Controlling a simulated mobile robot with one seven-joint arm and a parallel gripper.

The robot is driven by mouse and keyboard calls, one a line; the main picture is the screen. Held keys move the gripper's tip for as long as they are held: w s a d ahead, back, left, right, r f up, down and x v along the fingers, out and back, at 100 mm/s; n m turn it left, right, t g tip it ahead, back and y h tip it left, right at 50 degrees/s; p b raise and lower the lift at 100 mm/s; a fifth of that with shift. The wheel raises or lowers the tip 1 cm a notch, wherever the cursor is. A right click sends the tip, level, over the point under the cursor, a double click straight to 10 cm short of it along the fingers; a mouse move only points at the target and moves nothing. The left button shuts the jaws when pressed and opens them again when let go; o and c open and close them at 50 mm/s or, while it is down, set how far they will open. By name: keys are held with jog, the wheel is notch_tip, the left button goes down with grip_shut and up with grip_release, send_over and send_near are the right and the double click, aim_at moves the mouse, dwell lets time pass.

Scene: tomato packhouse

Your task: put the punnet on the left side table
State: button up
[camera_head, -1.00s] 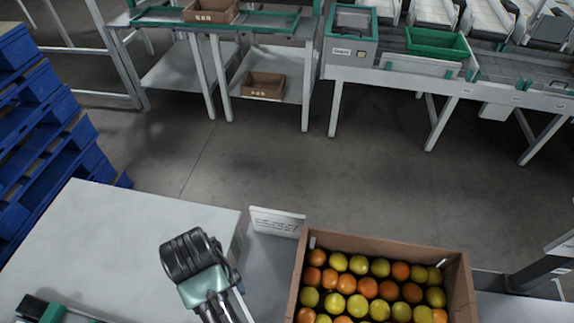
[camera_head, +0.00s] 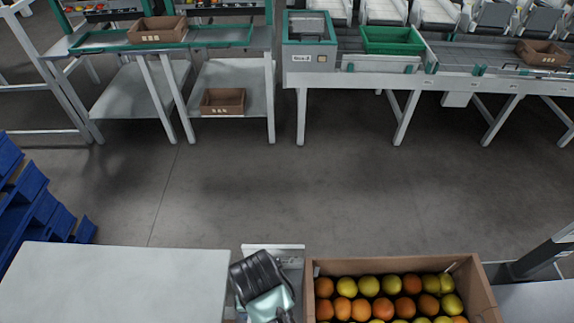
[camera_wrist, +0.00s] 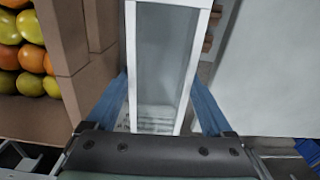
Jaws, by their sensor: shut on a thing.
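My gripper (camera_wrist: 161,90) is shut on a clear, white-rimmed container, which I take to be the punnet (camera_wrist: 172,8). Its blue fingers lie along both sides of the container in the wrist view. In the head view my gripper (camera_head: 262,275) is at the bottom centre, between the table and the fruit crate.
A cardboard crate (camera_head: 482,285) of orange and yellow tomatoes stands close to the right of my gripper. Open floor lies beyond, before the conveyor line (camera_head: 360,80).

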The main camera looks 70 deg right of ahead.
jog(key=shift+m, duration=0.3)
jog(key=f, duration=0.5)
jog(key=shift+s+d+f+b, duration=0.2)
jog(key=shift+s+f+b, duration=0.1)
jog(key=shift+s+b, duration=0.1)
jog(key=shift+w+f+b, duration=0.1)
jog(key=shift+f+b, duration=0.2)
jog(key=shift+f, duration=1.9)
jog(key=shift+f, duration=0.15)
jog(key=o, duration=1.1)
jog(key=shift+c, duration=0.2)
notch_tip(320, 180, up, 12)
jog(key=shift+r+p, duration=0.2)
jog(key=shift+p, duration=0.75)
